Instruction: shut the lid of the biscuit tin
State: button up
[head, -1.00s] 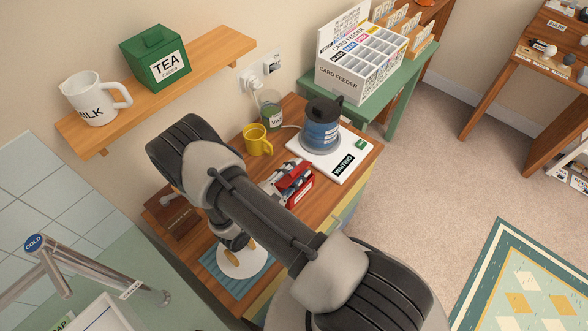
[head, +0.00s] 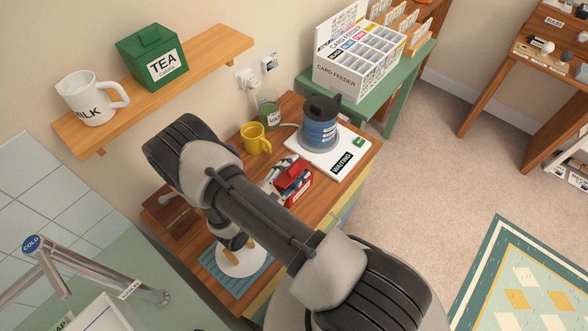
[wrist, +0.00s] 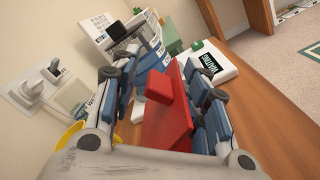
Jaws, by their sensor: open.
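The biscuit tin (head: 296,191) is a small red box on the wooden worktop, partly hidden by my gripper and arm in the head view. In the wrist view a red panel with a raised block (wrist: 158,87), which looks like its lid and handle, lies between my fingers. I cannot tell how far the lid stands open. My gripper (wrist: 166,92) is open, with blue-padded fingers on either side of the red panel. Whether a finger touches it is unclear. In the head view my gripper (head: 277,178) is at the tin's left side.
A yellow mug (head: 254,138) and a green-labelled jar (head: 269,112) stand behind the tin. A white plate (head: 241,262) on a blue mat (head: 215,268) lies in front.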

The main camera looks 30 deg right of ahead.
jog(key=v, duration=1.2)
jog(key=shift+d, duration=0.1)
jog(key=shift+c, duration=0.4)
